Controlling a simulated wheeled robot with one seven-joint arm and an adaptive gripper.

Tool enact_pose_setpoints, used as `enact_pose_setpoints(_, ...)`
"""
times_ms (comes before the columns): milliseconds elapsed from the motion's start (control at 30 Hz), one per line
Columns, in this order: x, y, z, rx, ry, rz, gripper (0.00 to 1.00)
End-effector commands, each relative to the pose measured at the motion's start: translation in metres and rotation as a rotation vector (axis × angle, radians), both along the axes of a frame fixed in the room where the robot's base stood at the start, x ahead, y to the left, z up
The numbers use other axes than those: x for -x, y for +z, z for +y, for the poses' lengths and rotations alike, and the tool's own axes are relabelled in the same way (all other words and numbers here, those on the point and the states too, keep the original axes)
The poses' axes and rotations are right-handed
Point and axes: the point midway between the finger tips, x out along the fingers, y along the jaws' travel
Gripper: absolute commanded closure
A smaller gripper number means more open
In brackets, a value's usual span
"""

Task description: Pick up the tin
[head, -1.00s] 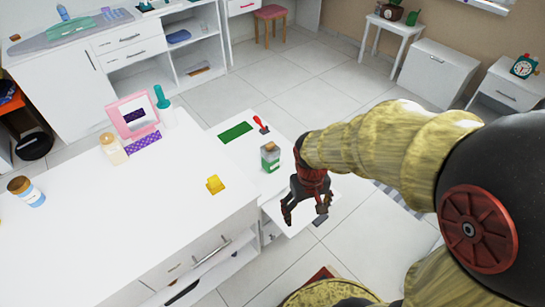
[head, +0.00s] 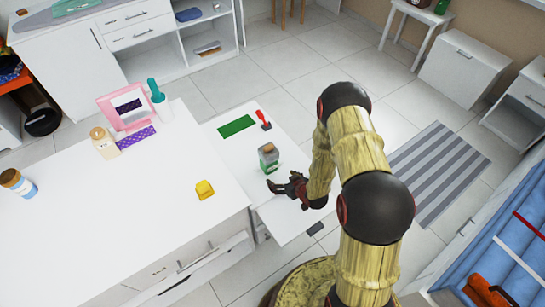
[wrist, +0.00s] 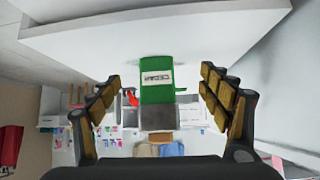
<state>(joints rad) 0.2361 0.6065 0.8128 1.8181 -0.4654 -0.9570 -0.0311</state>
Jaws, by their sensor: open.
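The tin (head: 268,158) stands upright on the low white surface, with a grey top and a green side. In the wrist view the picture is upside down, and the green tin (wrist: 157,65) with its pale lettered label shows between my two fingers. My gripper (head: 279,187) is open and low, just in front of the tin in the head view. In the wrist view my gripper (wrist: 160,76) has a finger on each side of the tin, with a gap on both sides. I cannot tell how deep the tin sits between them.
A green mat (head: 237,126) and a red-handled tool (head: 264,119) lie behind the tin. The higher white counter (head: 110,220) at left holds a yellow block (head: 204,190), a pink frame (head: 116,104) and several bottles. A striped rug (head: 440,170) lies right.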

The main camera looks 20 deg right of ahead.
Motion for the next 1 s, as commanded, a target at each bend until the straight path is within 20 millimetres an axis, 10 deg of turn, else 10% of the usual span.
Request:
enact_pose_setpoints(300,-0.048,0.069,0.014,-0.061,0.028,-0.296,0.21)
enact_pose_setpoints(1000,-0.115,0.042,0.026,-0.061,0.027,-0.301,0.21)
